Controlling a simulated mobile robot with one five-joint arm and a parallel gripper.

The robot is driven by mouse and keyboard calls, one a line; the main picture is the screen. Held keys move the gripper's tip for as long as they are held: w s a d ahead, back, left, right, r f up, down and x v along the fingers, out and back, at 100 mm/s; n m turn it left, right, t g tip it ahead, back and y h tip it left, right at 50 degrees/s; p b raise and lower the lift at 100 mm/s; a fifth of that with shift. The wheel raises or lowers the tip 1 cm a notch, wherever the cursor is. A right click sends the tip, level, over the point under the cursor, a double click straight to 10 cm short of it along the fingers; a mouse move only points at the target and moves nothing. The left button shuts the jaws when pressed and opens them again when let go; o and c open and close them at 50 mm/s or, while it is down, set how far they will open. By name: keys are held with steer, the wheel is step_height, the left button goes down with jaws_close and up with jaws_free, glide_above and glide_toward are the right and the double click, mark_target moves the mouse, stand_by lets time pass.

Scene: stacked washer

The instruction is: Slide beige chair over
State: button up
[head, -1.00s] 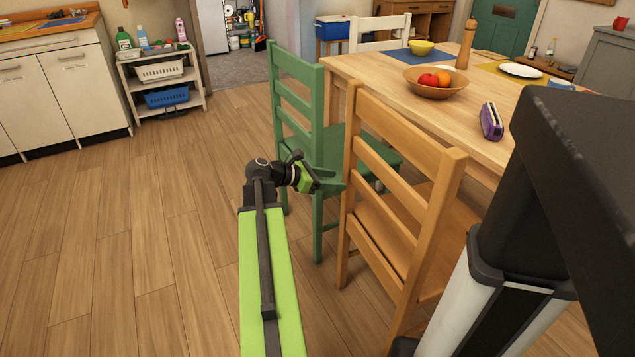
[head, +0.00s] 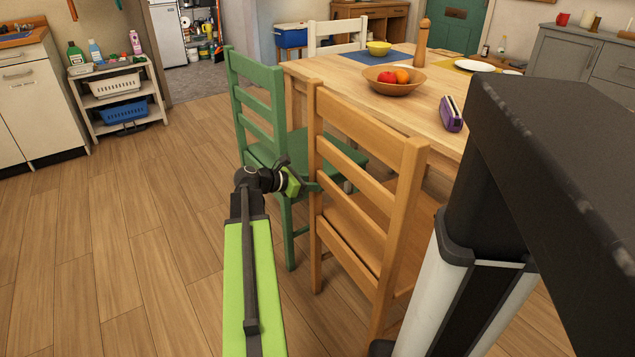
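A tan wooden chair (head: 371,147), the nearest chair, stands at the table's near side with its slatted back toward me. A cream-white chair (head: 337,28) stands at the table's far end, mostly hidden. I cannot tell for sure which is called beige. My gripper (head: 303,180) is low, at the left post of the tan chair, between it and the green chair (head: 256,104). It looks very close to the tan post; contact is unclear. The fingers are small and partly lost against the green chair, so their opening cannot be judged.
The wooden table (head: 330,73) carries a fruit bowl (head: 394,88), a yellow bowl (head: 379,48) and a purple case (head: 451,114). A shelf cart (head: 117,100) stands back left. The wooden floor (head: 130,240) at left is clear. My black-and-white column fills the right.

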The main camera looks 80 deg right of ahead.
jaws_close()
stand_by(1.0)
